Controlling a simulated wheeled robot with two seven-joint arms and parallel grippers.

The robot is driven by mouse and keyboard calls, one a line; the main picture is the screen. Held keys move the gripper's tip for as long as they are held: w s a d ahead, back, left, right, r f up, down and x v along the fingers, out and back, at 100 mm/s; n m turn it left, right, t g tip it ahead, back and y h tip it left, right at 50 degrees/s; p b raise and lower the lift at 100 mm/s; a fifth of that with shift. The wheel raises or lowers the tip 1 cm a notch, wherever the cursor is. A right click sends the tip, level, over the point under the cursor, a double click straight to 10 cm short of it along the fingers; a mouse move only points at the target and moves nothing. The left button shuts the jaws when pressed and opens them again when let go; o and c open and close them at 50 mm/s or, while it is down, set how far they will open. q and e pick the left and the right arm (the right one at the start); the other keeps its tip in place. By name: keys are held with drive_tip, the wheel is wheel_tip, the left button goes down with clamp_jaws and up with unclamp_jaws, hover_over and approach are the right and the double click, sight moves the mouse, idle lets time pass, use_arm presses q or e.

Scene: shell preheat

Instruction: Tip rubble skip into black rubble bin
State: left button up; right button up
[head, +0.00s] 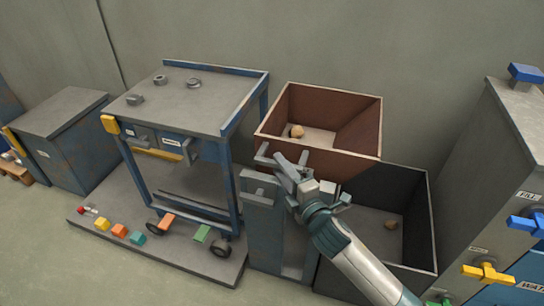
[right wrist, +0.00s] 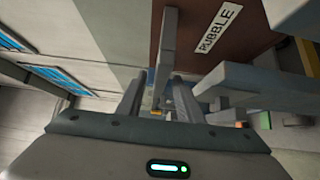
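The rubble skip (head: 362,133) is an open red-brown box, seemingly level on a grey stand, with a tan lump (head: 297,131) inside. The black rubble bin (head: 424,215) stands lower, to its right, with a brown lump (head: 391,224) inside. My right gripper (head: 284,168) is at the skip's front, close to its grey handle (head: 266,155). In the right wrist view, the fingers (right wrist: 158,82) are apart, with the grey handle bar (right wrist: 167,40) showing between and beyond their tips. I cannot tell whether they touch it. A RUBBLE label (right wrist: 218,28) shows on the skip. My left gripper is out of view.
A blue-framed grey workbench (head: 190,97) stands left on a low platform with coloured blocks. A grey cabinet (head: 62,115) is farther left. A tall grey cabinet (head: 500,170) with yellow and blue valve handles stands close to the bin's right. A wall is behind.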

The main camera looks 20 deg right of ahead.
drive_tip(key=shift+w+a, duration=0.2)
drive_tip(key=shift+w, duration=0.7)
drive_tip(key=shift+w+a, duration=0.15)
drive_tip(key=shift+w, duration=0.8)
drive_tip(key=shift+w+a, duration=0.2)
drive_tip(key=shift+w, duration=0.7)
clamp_jaws()
